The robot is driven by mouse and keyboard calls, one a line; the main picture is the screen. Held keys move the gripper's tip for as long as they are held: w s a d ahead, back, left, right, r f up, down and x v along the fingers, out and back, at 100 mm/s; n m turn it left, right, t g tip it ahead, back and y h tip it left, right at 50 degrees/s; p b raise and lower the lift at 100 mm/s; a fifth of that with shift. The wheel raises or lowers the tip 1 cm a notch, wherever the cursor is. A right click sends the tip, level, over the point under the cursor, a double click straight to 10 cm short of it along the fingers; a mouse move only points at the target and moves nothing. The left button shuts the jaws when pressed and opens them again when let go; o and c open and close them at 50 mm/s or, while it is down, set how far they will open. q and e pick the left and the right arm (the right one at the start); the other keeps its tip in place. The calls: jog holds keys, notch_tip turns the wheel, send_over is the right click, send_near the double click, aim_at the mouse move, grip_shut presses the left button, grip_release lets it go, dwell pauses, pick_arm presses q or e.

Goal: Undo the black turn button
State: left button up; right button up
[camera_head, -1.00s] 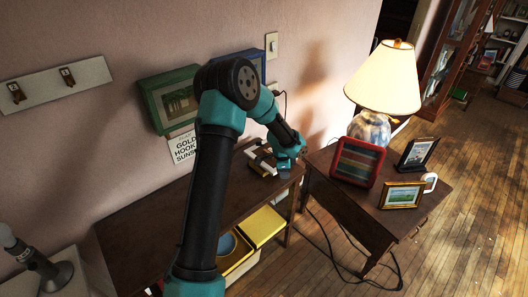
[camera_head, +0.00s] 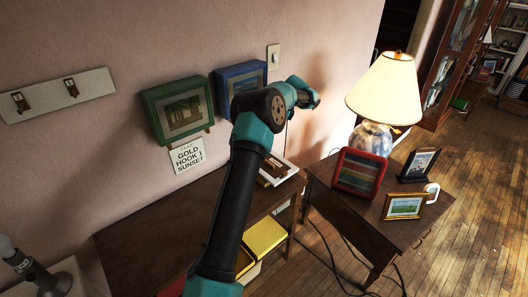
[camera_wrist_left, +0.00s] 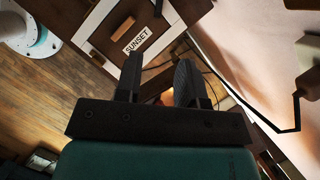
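A white-edged frame with a brown back (camera_head: 277,172) lies on the dark sideboard against the wall. In the left wrist view its white edge (camera_wrist_left: 101,13) and a label reading SUNSET (camera_wrist_left: 137,40) show. A small dark piece (camera_wrist_left: 157,9) at the top of that view may be the black turn button; I cannot tell which way it is turned. My left gripper (camera_head: 316,99) is raised near the wall, above and right of the frame, apart from it. Its two black fingers (camera_wrist_left: 157,75) are spread with a gap between them. My right gripper is not in view.
Green (camera_head: 180,108) and blue (camera_head: 222,85) frames hang on the wall, above a card (camera_head: 187,156) reading GOLD HOOK 1 SUNSET. A hook board (camera_head: 45,95) is at left. A lamp (camera_head: 384,88), red frame (camera_head: 359,173) and small frames crowd the side table.

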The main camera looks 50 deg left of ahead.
pick_arm(q)
jog(key=x, duration=1.7)
jog(key=shift+f, duration=0.2)
jog(key=shift+c, duration=0.4)
grip_shut()
